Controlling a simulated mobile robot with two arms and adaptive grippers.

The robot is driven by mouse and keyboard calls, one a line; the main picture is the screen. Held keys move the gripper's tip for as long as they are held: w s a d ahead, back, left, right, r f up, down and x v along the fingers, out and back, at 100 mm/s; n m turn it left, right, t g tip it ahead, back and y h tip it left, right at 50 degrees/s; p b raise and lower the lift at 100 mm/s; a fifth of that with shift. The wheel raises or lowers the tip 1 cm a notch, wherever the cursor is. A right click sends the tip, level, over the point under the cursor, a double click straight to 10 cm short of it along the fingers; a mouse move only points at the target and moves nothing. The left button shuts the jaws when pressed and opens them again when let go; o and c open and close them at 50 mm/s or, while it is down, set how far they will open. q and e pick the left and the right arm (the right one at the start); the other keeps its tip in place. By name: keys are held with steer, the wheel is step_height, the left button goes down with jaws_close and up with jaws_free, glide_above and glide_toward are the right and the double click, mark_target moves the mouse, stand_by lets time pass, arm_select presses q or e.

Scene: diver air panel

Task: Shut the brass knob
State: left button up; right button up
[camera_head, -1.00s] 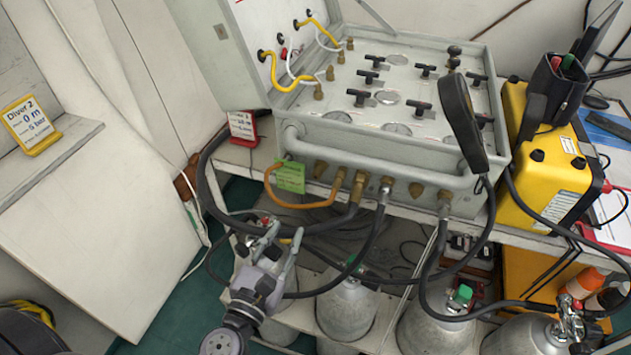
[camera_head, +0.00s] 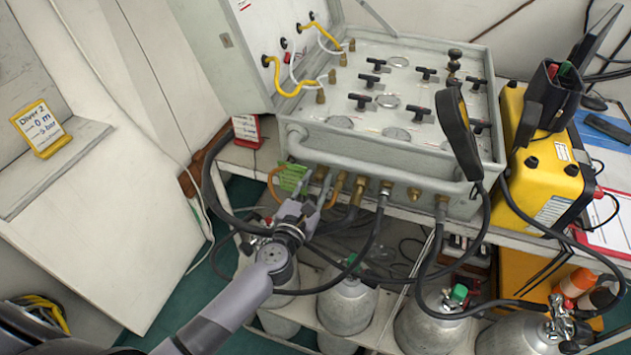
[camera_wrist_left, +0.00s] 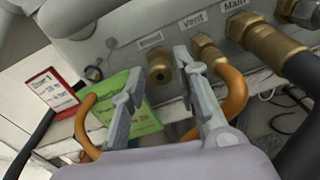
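The air panel (camera_head: 400,160) has a row of brass fittings along its front edge. In the left wrist view, a short brass knob (camera_wrist_left: 158,70) sits under a label that seems to read "Bleed". It appears to be the leftmost brass piece (camera_head: 321,172) in the head view. My left gripper (camera_wrist_left: 157,75) is open. Its two grey fingers stand either side of the knob in the picture; I cannot tell whether they touch it. In the head view my left gripper (camera_head: 303,203) is just below the panel's front edge. My right gripper is not in view.
A green tag (camera_wrist_left: 130,105) and an orange hose (camera_wrist_left: 88,125) hang close by the left finger. The Vent fitting (camera_wrist_left: 208,50) with its orange hose is close right. Black hoses (camera_head: 375,235) hang below. Grey cylinders (camera_head: 347,305) stand underneath.

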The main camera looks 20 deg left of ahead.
arm_select(q)
steer(key=shift+c, duration=0.6)
steer(key=c, duration=0.5)
jaws_close()
